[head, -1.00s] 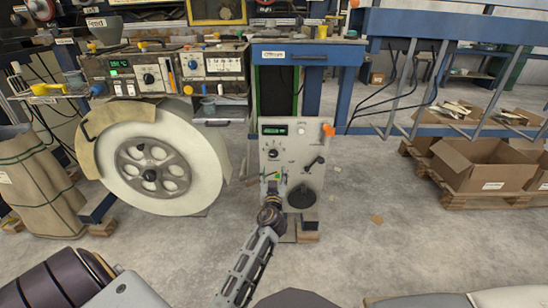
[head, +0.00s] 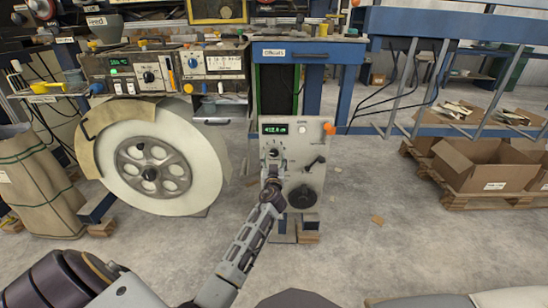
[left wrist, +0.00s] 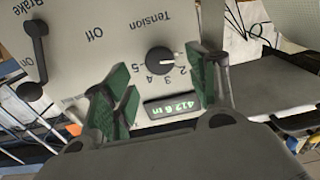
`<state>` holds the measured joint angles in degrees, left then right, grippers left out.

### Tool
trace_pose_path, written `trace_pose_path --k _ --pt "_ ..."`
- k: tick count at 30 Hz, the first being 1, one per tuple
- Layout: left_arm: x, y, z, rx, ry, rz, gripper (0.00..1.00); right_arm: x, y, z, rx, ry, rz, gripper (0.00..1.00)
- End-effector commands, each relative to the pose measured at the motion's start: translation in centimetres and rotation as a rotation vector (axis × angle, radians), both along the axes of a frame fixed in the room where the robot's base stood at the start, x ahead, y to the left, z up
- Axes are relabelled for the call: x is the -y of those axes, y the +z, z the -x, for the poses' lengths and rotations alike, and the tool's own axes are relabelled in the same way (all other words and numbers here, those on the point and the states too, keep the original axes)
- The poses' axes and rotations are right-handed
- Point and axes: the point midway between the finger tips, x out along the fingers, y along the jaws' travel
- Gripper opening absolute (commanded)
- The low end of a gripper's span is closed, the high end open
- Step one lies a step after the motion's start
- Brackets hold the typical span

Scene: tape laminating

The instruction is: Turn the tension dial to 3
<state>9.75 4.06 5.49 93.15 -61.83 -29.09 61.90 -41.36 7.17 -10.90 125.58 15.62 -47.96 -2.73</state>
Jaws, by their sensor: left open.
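The tension dial (head: 274,153) is a small black knob on a pale grey panel (head: 298,146) below the blue bench. In the left wrist view the dial (left wrist: 160,60) appears upside down, with "Tension", "Off" and numbers up to 5 around it. I cannot clearly tell which mark its pointer is at. My left gripper (head: 273,170) is just below the dial in the head view. In the left wrist view the left gripper (left wrist: 160,86) is open, its green-padded fingers apart and the dial beyond the gap between them. It is not gripping the dial. My right gripper is out of view.
A green display (head: 275,128) on the panel reads about 412.6 m. A brake lever (left wrist: 38,50) and a dark round knob (head: 303,197) are on the same panel. A large white roll (head: 195,165) stands left. Cardboard boxes (head: 486,167) sit right; floor between is open.

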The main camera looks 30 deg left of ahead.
Motion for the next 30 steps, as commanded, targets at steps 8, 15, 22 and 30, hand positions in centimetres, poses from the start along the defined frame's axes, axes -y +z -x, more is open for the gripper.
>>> trace_pose_path --k 8,15,22,30 --pt "-1.4 0.0 -2.2 0.001 0.000 -0.003 0.58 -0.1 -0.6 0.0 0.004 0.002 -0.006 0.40" --pt "-2.2 0.0 -3.7 0.000 -0.001 -0.001 0.58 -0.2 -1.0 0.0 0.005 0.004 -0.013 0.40" --pt "-2.6 0.0 -4.3 0.000 -0.001 0.000 0.58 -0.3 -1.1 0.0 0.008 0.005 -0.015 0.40" --pt "-2.6 0.0 -4.3 0.000 -0.001 0.000 0.58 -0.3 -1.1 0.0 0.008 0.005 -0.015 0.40"
